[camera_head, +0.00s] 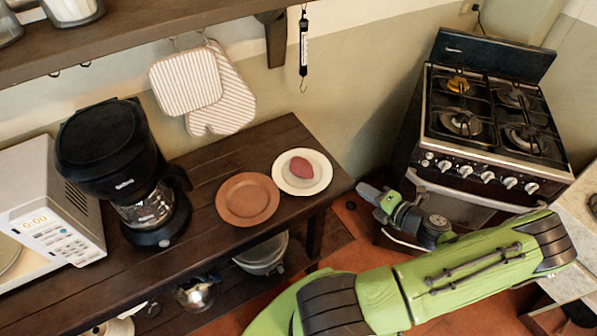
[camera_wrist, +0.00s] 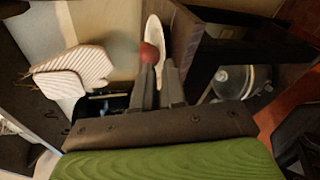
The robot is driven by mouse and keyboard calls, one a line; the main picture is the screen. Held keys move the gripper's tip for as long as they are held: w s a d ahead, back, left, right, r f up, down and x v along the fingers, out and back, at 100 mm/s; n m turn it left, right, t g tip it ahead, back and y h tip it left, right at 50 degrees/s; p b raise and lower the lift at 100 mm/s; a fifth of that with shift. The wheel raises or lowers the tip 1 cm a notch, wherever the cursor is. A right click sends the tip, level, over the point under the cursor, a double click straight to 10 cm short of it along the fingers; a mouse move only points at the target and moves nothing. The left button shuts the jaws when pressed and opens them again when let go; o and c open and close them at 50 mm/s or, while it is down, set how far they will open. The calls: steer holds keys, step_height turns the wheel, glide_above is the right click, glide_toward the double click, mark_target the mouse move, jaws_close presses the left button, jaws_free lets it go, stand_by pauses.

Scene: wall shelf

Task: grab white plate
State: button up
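The white plate (camera_head: 303,189) lies at the right end of the dark wooden shelf, with a reddish round item (camera_head: 301,168) on it. In the wrist view the white plate (camera_wrist: 154,30) is seen nearly edge-on, just beyond the fingertips, with the reddish item (camera_wrist: 149,53) in front of it. My gripper (camera_head: 366,195) is to the right of the plate, past the shelf's end and apart from the plate. In the wrist view my gripper (camera_wrist: 159,66) has a gap between its fingers and nothing held in it.
A brown plate (camera_head: 248,199) lies left of the white plate. A black coffee maker (camera_head: 118,165) and a microwave (camera_head: 50,205) stand further left. A pot (camera_head: 262,254) sits on the lower shelf. A gas stove (camera_head: 488,125) stands at the right. Striped oven mitts (camera_head: 205,88) hang on the wall.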

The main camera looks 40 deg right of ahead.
mark_target(330, 170)
steer(key=b+x, duration=0.1)
steer(key=x, duration=1.2)
steer(key=shift+f, duration=0.15)
steer(key=shift+s, duration=0.1)
jaws_close()
